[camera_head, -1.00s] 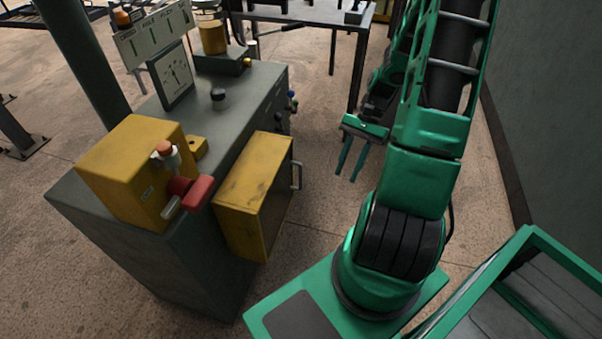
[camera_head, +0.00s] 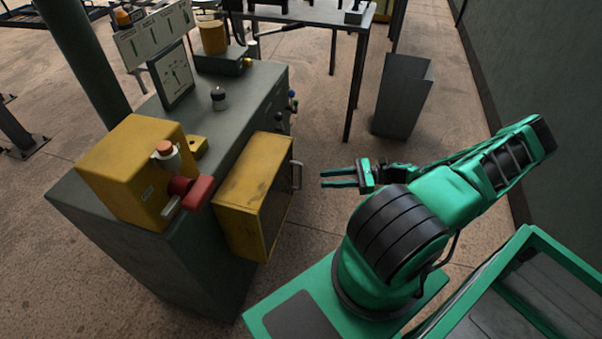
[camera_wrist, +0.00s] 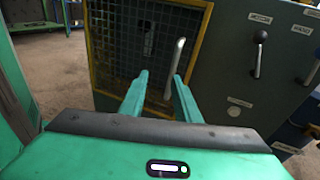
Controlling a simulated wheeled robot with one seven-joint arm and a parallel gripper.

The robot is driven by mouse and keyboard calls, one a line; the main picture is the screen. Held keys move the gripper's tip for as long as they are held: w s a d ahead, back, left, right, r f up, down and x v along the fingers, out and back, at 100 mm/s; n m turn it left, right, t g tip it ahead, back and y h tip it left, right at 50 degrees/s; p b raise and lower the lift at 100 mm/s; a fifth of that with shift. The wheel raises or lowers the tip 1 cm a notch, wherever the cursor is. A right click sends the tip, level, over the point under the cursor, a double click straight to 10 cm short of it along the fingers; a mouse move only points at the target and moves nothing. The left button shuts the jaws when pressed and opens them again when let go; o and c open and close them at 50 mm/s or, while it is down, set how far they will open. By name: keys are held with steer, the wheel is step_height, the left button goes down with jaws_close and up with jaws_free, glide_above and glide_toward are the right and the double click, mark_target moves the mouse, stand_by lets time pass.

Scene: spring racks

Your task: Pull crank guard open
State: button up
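The crank guard (camera_head: 254,196) is a yellow box-shaped frame on the side of the grey machine cabinet. In the wrist view its face is a dark mesh panel (camera_wrist: 120,45) in a yellow frame. Its handle (camera_head: 297,175) is a light metal bar on the face; it also shows upright in the wrist view (camera_wrist: 174,66). My gripper (camera_head: 322,179) points left at the handle, a short gap away. Its two green fingers (camera_wrist: 160,78) are apart with nothing between them, and the handle shows just beyond the fingertips, nearer the right one. The guard appears shut.
The grey cabinet (camera_head: 185,255) carries a yellow box (camera_head: 125,165), a red knob (camera_head: 197,192) and a dial. A black lever (camera_wrist: 258,50) sits right of the guard in the wrist view. A grey bin (camera_head: 402,95) and a table stand behind. Floor between guard and arm is clear.

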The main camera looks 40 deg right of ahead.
mark_target(301, 173)
steer(key=w+a, duration=0.2)
steer(key=w+a+m+t, duration=0.1)
steer(key=w+a, duration=0.1)
steer(key=w, duration=0.1)
steer(key=w+a+t, duration=0.1)
steer(key=w+a, duration=0.1)
steer(key=w, duration=0.1)
steer(key=shift+w+a+f+m, duration=0.1)
steer(key=shift+a+m, duration=0.2)
stand_by(0.3)
